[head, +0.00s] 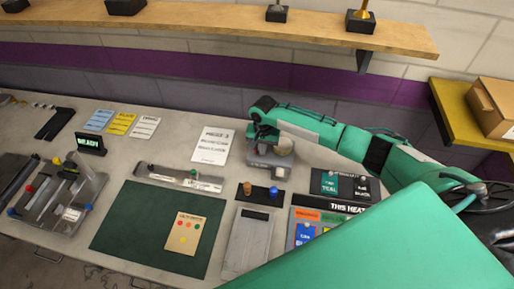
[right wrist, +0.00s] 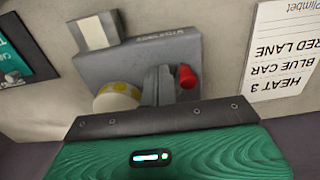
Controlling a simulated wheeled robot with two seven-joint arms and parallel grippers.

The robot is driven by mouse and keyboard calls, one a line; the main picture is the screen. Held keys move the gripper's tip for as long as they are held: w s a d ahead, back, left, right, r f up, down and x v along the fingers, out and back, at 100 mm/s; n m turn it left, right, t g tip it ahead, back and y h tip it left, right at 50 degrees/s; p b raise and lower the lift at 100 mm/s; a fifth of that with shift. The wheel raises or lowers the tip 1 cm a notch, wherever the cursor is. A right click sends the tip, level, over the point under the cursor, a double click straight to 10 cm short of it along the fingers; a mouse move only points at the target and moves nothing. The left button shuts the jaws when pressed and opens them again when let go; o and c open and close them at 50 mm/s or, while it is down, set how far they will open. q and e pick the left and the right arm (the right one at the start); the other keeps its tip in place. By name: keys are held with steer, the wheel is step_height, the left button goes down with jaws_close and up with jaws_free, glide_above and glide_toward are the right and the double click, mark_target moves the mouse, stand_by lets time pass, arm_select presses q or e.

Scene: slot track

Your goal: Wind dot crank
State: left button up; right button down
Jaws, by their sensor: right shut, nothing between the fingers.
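The grey crank box (head: 268,158) stands on the bench near the back, below my right arm's end. It also shows in the right wrist view (right wrist: 140,52), with a pale round drum with yellow dots (right wrist: 118,103) and a red knob (right wrist: 187,78). My right gripper (head: 258,133) is pointed down at the box. Its fingers (right wrist: 158,84) are shut and empty, between the dotted drum and the red knob. I cannot tell whether they touch either one. The near part of the drum is hidden by the wrist. My left gripper is not in view.
A white heat card (head: 213,146) lies left of the box. A small black tray with orange and blue pegs (head: 260,192) lies in front. A slot track (head: 62,195) stands at the left, near a READY sign (head: 90,143). A dark green mat (head: 130,232) lies at front.

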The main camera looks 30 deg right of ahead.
steer(key=shift+a, duration=0.2)
steer(key=shift+w+a+p, duration=0.2)
steer(key=shift+a+p, duration=0.1)
steer(key=shift+p, duration=0.1)
steer(key=shift+a, duration=0.15)
steer(key=shift+w+a, duration=0.4)
stand_by(0.5)
steer(key=shift+w+a, duration=0.3)
steer(key=shift+w, duration=0.15)
